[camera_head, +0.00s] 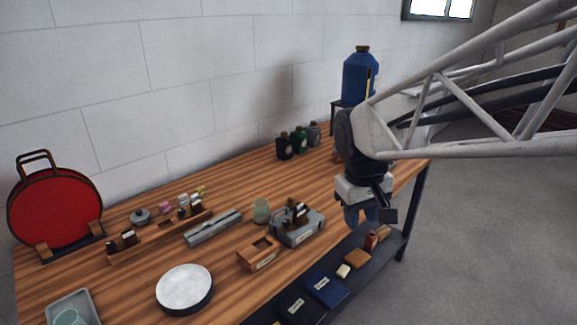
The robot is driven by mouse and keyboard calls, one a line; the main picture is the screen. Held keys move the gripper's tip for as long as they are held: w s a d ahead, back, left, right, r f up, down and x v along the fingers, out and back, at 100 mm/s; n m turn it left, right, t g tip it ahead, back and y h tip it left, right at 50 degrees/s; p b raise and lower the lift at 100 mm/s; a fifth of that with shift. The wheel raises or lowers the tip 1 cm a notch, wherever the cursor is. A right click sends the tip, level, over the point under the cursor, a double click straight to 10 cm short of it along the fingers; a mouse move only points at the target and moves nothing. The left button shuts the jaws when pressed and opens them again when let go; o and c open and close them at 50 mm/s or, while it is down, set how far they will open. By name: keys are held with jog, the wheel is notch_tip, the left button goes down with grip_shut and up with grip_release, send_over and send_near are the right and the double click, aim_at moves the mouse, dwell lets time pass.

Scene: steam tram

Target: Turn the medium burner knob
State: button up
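A grey metal box (298,229) with dark and brass fittings on top stands near the table's front edge. It may be the burner, but I cannot make out a medium knob or its setting. My gripper (361,216) hangs to the right of this box, pointing down by the table's right front edge, and does not touch the box. Its bluish fingers are small and partly overlapped by a dark part of the wrist, so their gap is unclear. I see nothing clearly held between them.
The wooden table (235,196) carries a small wooden box (259,254), a pale green cup (261,211), a white round pan (184,288), dark bottles (285,148) and a red round case (55,207). A lower shelf (330,272) holds books.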

jog(key=w+a+f+n+g+h, duration=0.1)
jog(key=w+a+f+n, duration=0.1)
jog(key=w+a, duration=0.35)
jog(key=w+a+f+n+g, duration=0.1)
jog(key=w+a+f+n, duration=0.15)
jog(key=w, duration=0.65)
jog(key=n+g+h, duration=0.1)
jog(key=n+h, duration=0.1)
jog(key=n, duration=0.1)
send_near(286, 220)
jog(key=shift+s+d+f, duration=0.1)
jog(key=shift+s+f, duration=0.05)
jog(key=shift+f, duration=0.2)
jog(key=shift+f, duration=0.1)
jog(key=shift+x, duration=3.85)
jog(key=c, duration=0.7)
jog(key=shift+o, duration=0.2)
jog(key=shift+m, duration=0.25)
